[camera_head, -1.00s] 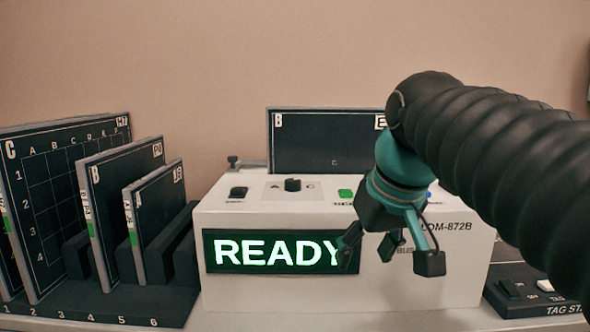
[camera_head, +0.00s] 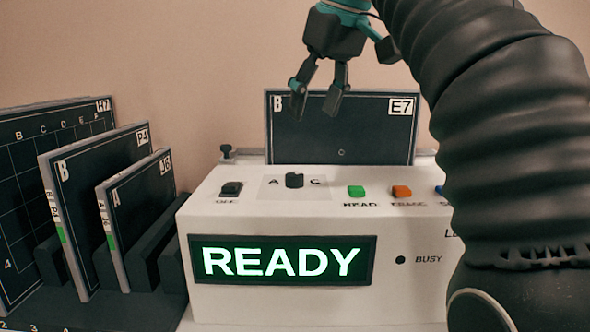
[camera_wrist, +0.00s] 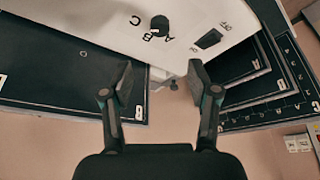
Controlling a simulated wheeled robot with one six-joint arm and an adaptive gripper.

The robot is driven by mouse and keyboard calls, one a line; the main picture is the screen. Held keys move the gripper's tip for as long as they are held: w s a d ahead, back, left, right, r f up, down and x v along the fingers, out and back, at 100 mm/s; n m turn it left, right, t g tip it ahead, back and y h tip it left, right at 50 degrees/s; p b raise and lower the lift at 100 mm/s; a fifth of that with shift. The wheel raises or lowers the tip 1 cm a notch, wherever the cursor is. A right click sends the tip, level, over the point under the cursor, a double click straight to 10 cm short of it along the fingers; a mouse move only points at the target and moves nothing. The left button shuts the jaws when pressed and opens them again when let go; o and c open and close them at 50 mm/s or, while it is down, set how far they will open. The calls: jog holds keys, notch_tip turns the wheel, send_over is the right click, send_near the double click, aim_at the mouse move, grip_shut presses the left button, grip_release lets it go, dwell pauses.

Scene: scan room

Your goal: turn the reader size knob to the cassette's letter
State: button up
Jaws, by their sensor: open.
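The dark size knob (camera_head: 294,180) stands on top of the white reader (camera_head: 310,310), between the letters A and C. In the wrist view the knob (camera_wrist: 159,24) has A, B and C printed beside it; I cannot tell which letter it points at. The cassette (camera_head: 340,135) stands upright at the back of the reader, marked B at its upper left and E7 at its upper right. My gripper (camera_head: 317,98) is open and empty, raised above the knob and in front of the cassette's upper part, touching neither. The wrist view shows its fingers (camera_wrist: 160,80) apart.
The reader's lit screen (camera_head: 282,261) says READY. A dark OFF switch (camera_head: 231,189) lies left of the knob; green (camera_head: 356,191) and orange (camera_head: 402,192) buttons lie right. Several cassettes stand in a dark rack (camera_head: 110,310) at left. My arm covers the reader's right end.

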aim_at(295, 174)
jog(key=b+x, duration=0.4)
jog(key=x, duration=0.8)
jog(key=shift+w+f+b, duration=0.1)
jog(key=shift+f+b, duration=0.25)
jog(key=shift+b, duration=0.05)
jog(key=shift+c, duration=0.2)
grip_shut()
